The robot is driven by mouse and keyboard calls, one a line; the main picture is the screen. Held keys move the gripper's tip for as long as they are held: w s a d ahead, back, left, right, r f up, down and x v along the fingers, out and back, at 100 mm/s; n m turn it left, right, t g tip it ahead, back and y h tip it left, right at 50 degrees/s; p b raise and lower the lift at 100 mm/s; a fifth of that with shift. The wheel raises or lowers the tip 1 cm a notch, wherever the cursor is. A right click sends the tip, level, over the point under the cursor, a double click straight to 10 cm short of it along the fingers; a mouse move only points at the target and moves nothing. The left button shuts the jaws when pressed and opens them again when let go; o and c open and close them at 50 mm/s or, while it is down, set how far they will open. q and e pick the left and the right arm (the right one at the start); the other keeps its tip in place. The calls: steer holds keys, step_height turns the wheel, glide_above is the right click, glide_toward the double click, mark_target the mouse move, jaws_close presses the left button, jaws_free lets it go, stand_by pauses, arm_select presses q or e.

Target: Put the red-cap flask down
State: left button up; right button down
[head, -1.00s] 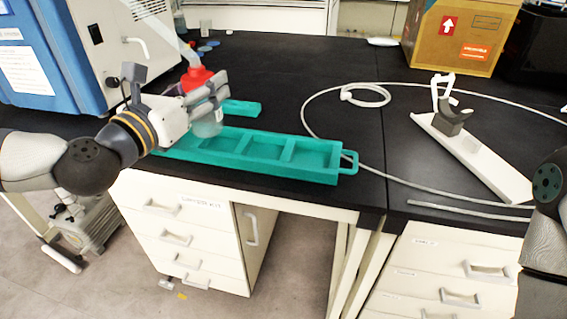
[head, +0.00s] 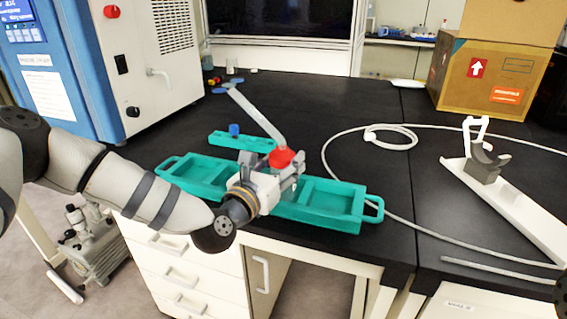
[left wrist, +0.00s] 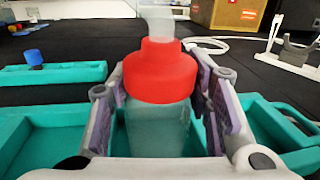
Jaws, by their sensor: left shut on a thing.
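The red-cap flask (head: 281,157) is upright in my left gripper (head: 285,178), above the middle of the green compartment tray (head: 330,217). In the left wrist view the flask (left wrist: 160,78) stands between the two finger pads, its frosted body gripped and a pale tube rising from its red cap. The tray's compartments show on both sides of it. Whether the flask's bottom touches the tray floor is hidden. My right gripper is not in view.
A smaller green rack (head: 240,143) with a blue cap (head: 234,130) lies behind the tray. A white stand with a grey cradle (head: 486,165) and a coiled hose (head: 390,138) are at the right. The freeze dryer (head: 150,60) is at the back left.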

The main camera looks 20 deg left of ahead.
arm_select(q)
steer(key=shift+r, duration=0.15)
steer(key=shift+f, duration=0.35)
steer(key=o, duration=1.4)
steer(key=shift+r, duration=0.1)
